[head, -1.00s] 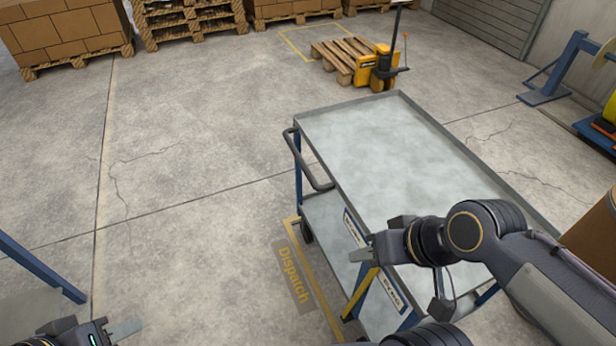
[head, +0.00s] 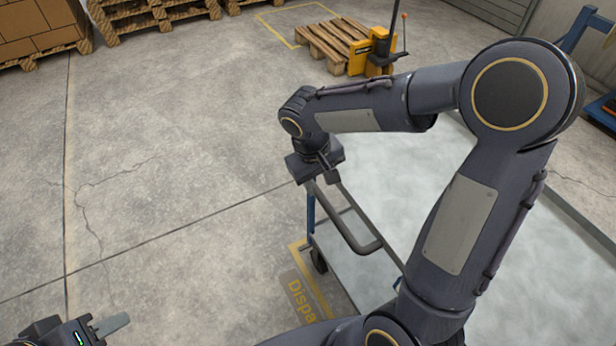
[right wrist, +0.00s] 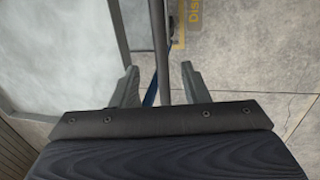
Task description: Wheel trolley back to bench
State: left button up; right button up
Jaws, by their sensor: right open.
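The trolley (head: 390,185) has a grey metal top and a dark handle (head: 352,232) on its left end; my right arm hides much of it. My right gripper (head: 312,183) is at the far end of this handle, pointing down. In the right wrist view its fingers (right wrist: 158,88) are open, with the handle bar (right wrist: 160,45) running between them and the trolley top (right wrist: 60,60) to the left. The fingers are not closed on the bar. My left gripper (head: 105,328) is at the bottom left over the floor, away from the trolley; its jaw opening is unclear.
A yellow pallet truck (head: 372,58) with a wooden pallet (head: 330,38) stands beyond the trolley. Boxes on pallets (head: 40,35) line the back left. Yellow floor marking with dispatch lettering (head: 302,298) lies beside the trolley. The floor to the left is clear.

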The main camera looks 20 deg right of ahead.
aim_at(323, 199)
jog(key=f, duration=0.2)
jog(key=d+f, duration=0.1)
jog(key=f, duration=0.2)
jog(key=w+f+b, duration=0.1)
jog(key=f, duration=0.2)
jog(key=shift+d+f, duration=0.1)
jog(key=shift+d, duration=0.05)
jog(key=shift+c, duration=0.2)
grip_shut()
